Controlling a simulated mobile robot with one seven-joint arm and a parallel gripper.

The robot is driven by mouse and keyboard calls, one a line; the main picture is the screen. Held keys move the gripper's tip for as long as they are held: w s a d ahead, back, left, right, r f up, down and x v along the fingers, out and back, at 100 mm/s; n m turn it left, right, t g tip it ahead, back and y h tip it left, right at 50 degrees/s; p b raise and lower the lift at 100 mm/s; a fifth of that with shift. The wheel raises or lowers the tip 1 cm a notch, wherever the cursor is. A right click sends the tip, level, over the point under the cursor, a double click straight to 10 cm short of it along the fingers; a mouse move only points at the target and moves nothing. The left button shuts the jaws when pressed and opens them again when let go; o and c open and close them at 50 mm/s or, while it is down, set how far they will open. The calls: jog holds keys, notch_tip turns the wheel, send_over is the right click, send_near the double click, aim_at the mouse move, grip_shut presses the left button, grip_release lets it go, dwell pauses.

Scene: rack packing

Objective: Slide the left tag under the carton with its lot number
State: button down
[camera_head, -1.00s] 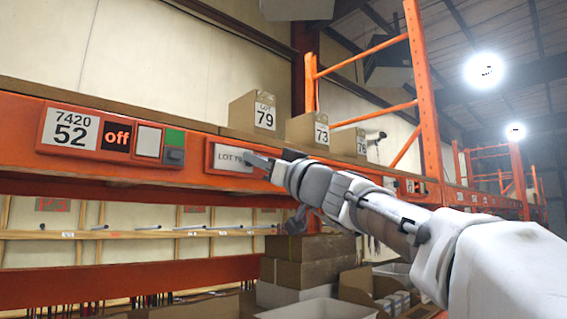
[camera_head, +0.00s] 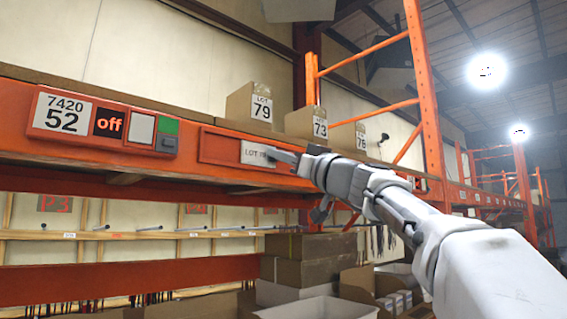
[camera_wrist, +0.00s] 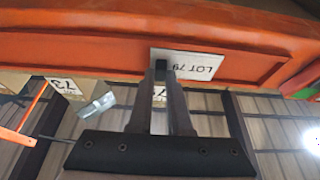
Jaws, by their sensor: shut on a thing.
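The white tag (camera_head: 254,153) reading LOT 79 sits in a long recessed orange holder (camera_head: 218,146) on the shelf beam; it also shows in the wrist view (camera_wrist: 202,66), upside down. My gripper (camera_head: 279,155) is shut on the tag's right part in the head view; its fingers (camera_wrist: 161,68) hide some of the tag in the wrist view. The carton labelled LOT 79 (camera_head: 238,103) stands on the shelf above the holder, with the tag roughly below it. Cartons labelled 73 (camera_head: 296,123) and 76 (camera_head: 346,137) stand farther right.
Bare holder shows left of the tag. An orange upright (camera_head: 424,85) rises at the right. Brown boxes (camera_head: 308,245) are stacked below.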

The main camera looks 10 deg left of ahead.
jog(key=shift+w+d, duration=1.05)
jog(key=shift+w, duration=0.1)
jog(key=c, duration=0.8)
grip_release()
jog(key=shift+c, duration=0.2)
jog(key=b+v, duration=1)
jog(key=v, duration=0.7)
jog(key=shift+d, duration=0.25)
jog(key=shift+s, duration=0.1)
